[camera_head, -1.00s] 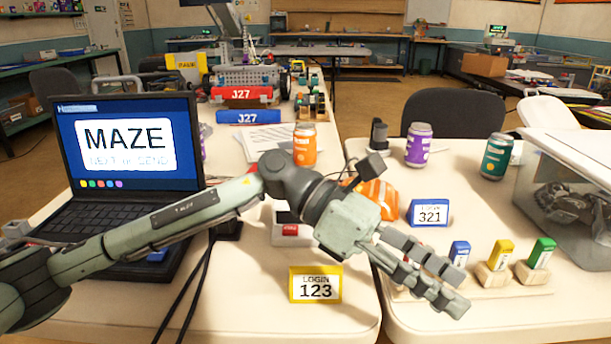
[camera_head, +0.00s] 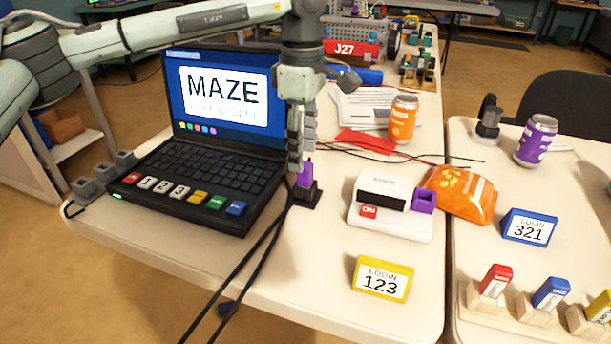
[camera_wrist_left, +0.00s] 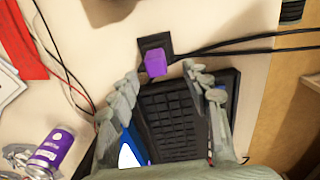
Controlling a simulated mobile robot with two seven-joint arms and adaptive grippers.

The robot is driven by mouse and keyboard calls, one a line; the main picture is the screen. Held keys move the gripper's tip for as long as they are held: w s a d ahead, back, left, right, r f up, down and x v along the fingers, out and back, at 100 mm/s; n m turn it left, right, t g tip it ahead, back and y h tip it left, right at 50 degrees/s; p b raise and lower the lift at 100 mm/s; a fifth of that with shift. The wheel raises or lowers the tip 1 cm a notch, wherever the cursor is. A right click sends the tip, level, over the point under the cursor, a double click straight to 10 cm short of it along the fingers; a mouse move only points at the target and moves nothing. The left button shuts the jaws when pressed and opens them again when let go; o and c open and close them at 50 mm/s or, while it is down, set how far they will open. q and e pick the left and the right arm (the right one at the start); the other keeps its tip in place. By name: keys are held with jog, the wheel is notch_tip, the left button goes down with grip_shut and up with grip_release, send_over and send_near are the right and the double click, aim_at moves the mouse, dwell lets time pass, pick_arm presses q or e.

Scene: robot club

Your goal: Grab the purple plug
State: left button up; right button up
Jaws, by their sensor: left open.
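The purple plug (camera_head: 305,175) stands upright in a small black base (camera_head: 310,197) beside the laptop's right edge. It also shows in the left wrist view (camera_wrist_left: 155,64), centred between and slightly beyond the fingertips. My left gripper (camera_head: 300,150) points down just above the plug, and its fingers partly cover the plug's top in the head view. The left gripper (camera_wrist_left: 160,73) is open, with nothing held between its fingers. Whether a finger touches the plug I cannot tell. My right gripper is not in view.
The open laptop (camera_head: 225,165) is left of the plug. Black cables (camera_head: 255,255) run from the base to the front edge. A white box (camera_head: 390,215) with a purple socket (camera_head: 424,201), an orange bag (camera_head: 462,194) and a yellow sign (camera_head: 382,278) stand to the right.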

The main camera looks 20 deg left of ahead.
aim_at(305, 164)
pick_arm(q)
jog(key=shift+w+d+f, duration=0.1)
jog(key=shift+w+f, duration=0.05)
jog(key=shift+f, duration=1)
jog(key=shift+w+f, duration=0.1)
jog(key=shift+f, duration=1)
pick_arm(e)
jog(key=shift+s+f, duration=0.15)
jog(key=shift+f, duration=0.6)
pick_arm(q)
grip_shut()
